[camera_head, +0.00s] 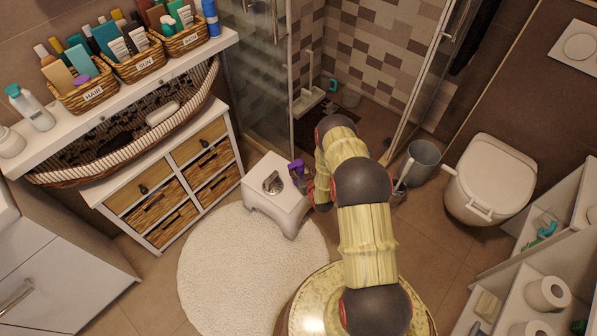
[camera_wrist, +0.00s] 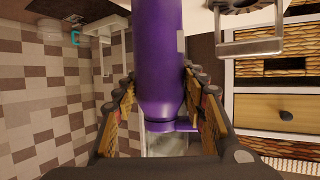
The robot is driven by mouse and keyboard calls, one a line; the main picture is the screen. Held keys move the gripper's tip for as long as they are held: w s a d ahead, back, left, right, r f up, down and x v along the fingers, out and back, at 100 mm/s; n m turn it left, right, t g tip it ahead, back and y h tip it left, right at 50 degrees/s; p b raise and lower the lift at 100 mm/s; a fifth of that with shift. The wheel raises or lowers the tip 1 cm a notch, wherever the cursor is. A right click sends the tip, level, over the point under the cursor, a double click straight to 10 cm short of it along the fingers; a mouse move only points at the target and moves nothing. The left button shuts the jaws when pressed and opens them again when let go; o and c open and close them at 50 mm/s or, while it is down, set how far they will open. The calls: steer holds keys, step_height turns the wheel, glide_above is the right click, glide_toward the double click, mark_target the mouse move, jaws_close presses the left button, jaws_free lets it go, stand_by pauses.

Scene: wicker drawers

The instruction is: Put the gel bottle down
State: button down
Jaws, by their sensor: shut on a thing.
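The gel bottle (camera_wrist: 160,55) is purple and stands out between the fingers in the wrist view. Its top shows as a small purple patch (camera_head: 296,167) in the head view, at the back right edge of the white stool (camera_head: 262,205). My gripper (camera_wrist: 160,108) is shut on the bottle, with a finger on each side. In the head view my gripper (camera_head: 308,184) is partly hidden by my arm. I cannot tell whether the bottle touches the stool.
A grey metal object (camera_head: 272,182) lies on the stool top. A wicker drawer cabinet (camera_head: 180,180) stands left of the stool, and a round white rug (camera_head: 235,265) lies in front. A grey bin (camera_head: 422,160) and the toilet (camera_head: 490,180) stand to the right.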

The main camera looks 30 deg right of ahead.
steer(key=shift+w+f, duration=0.1)
steer(key=shift+f, duration=0.1)
steer(key=shift+f, duration=0.15)
steer(key=c, duration=1.1)
jaws_free()
steer(key=shift+o, duration=0.2)
